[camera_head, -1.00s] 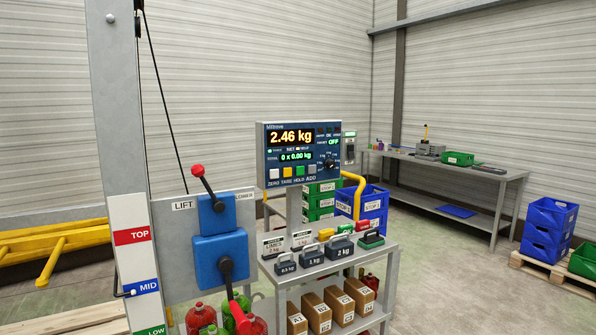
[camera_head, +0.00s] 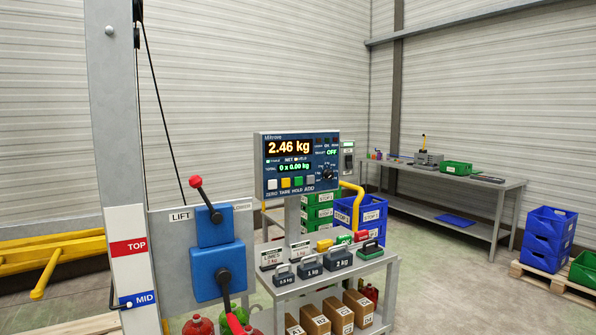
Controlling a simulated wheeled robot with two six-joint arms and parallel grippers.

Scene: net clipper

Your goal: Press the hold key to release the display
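The scale display panel (camera_head: 297,163) is mounted on a post above a grey metal cart. Its upper readout shows 2.46 kg in orange and its lower line shows 0 x 0.00 kg in green. The green hold key (camera_head: 298,182) is third from the left. Neither of my grippers shows in the head view.
Weights marked 0.5, 1 and 2 kg (camera_head: 340,257) stand on the cart top (camera_head: 335,270), below the panel. A blue lift box (camera_head: 216,270) with red-knobbed levers stands left of the panel. Blue crates (camera_head: 549,235) and a workbench (camera_head: 460,178) are at the right.

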